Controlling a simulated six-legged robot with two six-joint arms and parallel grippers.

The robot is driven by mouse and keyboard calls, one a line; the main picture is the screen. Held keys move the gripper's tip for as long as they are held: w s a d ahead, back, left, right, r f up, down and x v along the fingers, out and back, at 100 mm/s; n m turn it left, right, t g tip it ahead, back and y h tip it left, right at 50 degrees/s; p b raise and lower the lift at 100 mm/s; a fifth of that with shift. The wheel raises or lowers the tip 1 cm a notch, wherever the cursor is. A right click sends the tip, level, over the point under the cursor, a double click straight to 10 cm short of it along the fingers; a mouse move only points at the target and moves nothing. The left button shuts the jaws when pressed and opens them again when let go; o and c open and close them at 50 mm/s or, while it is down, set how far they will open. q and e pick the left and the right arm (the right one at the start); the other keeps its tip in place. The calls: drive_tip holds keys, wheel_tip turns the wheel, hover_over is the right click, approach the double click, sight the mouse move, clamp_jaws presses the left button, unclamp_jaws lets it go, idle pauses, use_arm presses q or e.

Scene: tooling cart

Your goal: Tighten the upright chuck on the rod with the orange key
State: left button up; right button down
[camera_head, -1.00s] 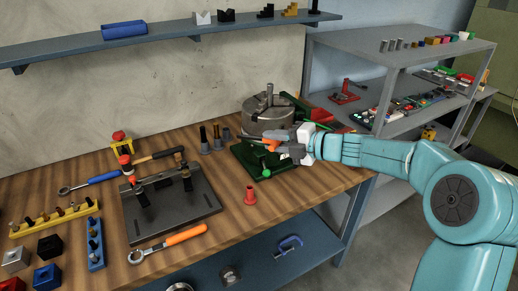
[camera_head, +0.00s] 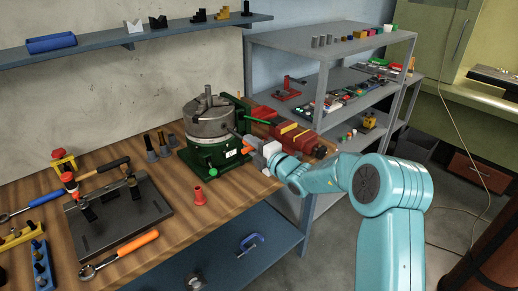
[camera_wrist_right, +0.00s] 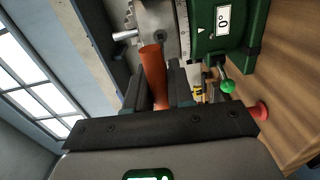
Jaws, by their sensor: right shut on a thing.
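The grey upright chuck (camera_head: 207,120) stands on a green base at the back of the wooden bench, with a grey rod (camera_head: 208,97) upright in its middle. My right gripper (camera_head: 259,151) is at the chuck's right front side. It is shut on the orange key (camera_head: 248,149). In the right wrist view the key's orange handle (camera_wrist_right: 154,78) lies between the fingers and points at the chuck's side. The key's far tip is hidden, so I cannot tell whether it sits in the chuck. My left gripper is out of view.
A red peg (camera_head: 199,195) stands in front of the green base. A black fixture plate (camera_head: 118,217) lies at left.

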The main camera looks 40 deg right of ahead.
drive_tip(key=shift+w+a, duration=0.1)
drive_tip(key=shift+w, duration=0.65)
drive_tip(key=shift+f+n+b, duration=0.45)
drive_tip(key=shift+n+b, duration=0.05)
drive_tip(key=shift+b, duration=0.45)
drive_tip(key=n+b, duration=1.4)
drive_tip(key=shift+s+r, duration=0.15)
drive_tip(key=shift+n+b, duration=0.8)
drive_tip(key=shift+n, duration=0.3)
drive_tip(key=shift+r+n+b, duration=0.25)
drive_tip(key=shift+n+b, duration=0.05)
drive_tip(key=shift+n, duration=0.3)
drive_tip(key=shift+w, duration=0.4)
drive_tip(key=shift+w+r, duration=0.1)
